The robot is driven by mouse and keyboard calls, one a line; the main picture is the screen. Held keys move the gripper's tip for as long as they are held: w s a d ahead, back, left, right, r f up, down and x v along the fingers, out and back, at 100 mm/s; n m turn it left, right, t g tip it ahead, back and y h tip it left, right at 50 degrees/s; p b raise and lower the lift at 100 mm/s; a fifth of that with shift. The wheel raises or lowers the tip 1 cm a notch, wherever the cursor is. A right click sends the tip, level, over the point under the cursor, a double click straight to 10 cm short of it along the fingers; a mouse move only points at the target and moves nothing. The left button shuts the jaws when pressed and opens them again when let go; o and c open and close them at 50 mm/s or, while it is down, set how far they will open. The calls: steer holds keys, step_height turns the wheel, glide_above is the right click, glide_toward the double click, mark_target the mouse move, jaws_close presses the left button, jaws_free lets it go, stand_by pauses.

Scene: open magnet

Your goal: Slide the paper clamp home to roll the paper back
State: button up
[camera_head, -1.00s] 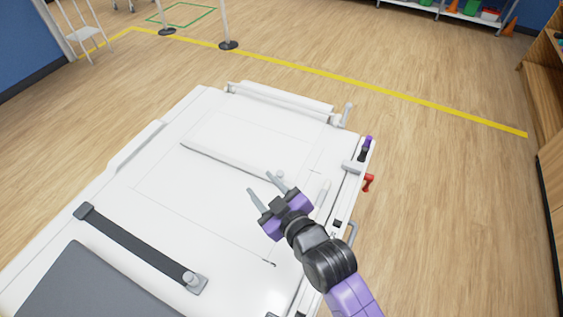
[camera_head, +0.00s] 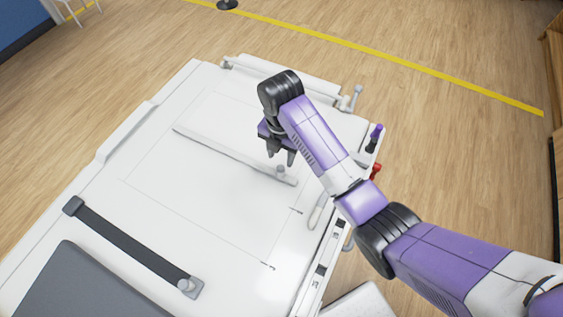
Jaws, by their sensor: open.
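A long white bar (camera_head: 215,146) with a small grey knob (camera_head: 281,171) near its right end lies across the white board; it appears to be the paper clamp. White paper (camera_head: 225,115) seems to lie between it and the white roller (camera_head: 285,82) at the far edge. My gripper (camera_head: 281,155) points down just above the knob, with its two fingers apart and nothing between them. I cannot tell whether the fingertips touch the knob. My arm hides part of the board's right side.
A dark strap-like bar (camera_head: 128,242) with end pieces crosses the near left of the board, beside a grey pad (camera_head: 85,285). A crank (camera_head: 353,98), a purple-topped lever (camera_head: 375,138) and a red handle (camera_head: 376,171) line the right edge. The board's middle (camera_head: 200,200) is clear.

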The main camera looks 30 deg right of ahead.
mark_target(281, 167)
steer(key=shift+f, duration=3.95)
jaws_close()
